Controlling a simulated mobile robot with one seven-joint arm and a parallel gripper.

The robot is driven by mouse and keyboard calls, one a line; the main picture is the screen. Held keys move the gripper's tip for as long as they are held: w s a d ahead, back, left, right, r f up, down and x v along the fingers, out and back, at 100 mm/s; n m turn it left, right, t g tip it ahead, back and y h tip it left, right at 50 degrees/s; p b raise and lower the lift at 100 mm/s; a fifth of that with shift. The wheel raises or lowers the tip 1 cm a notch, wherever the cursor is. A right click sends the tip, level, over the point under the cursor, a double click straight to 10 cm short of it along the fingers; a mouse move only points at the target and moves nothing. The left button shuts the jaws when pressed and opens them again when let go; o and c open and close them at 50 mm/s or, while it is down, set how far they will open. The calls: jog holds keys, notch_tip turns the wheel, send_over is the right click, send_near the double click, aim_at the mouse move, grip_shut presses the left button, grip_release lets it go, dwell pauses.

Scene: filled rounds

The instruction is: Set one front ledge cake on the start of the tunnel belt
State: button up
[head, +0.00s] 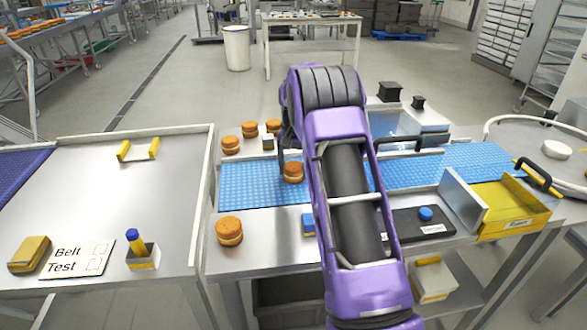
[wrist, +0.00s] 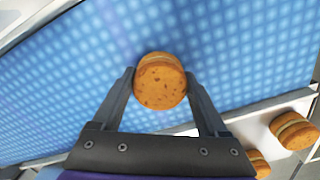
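My gripper (wrist: 160,76) has its fingers on both sides of an orange-brown filled cake (wrist: 160,82), their tips against its edges. The same cake shows in the head view (head: 293,173), over the left part of the blue belt (head: 245,190). I cannot tell whether its underside touches the belt. Another cake (head: 229,231) sits on the front ledge (head: 265,226) at the left. Several cakes (head: 231,145) stand behind the belt. My purple arm hides the belt's middle and any tunnel there.
A blue block (head: 308,226) and a dark plate (head: 410,226) with a blue button (head: 426,214) lie on the front ledge. A yellow bin (head: 512,214) stands at the right. The left table holds a "Belt Test" card (head: 77,260) and has clear space.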

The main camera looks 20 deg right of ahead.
aim_at(293, 166)
jog(key=o, duration=0.4)
jog(key=shift+c, duration=0.2)
notch_tip(293, 166, up, 12)
jog(key=p, duration=0.1)
jog(key=shift+r, duration=0.2)
jog(key=shift+s, duration=0.1)
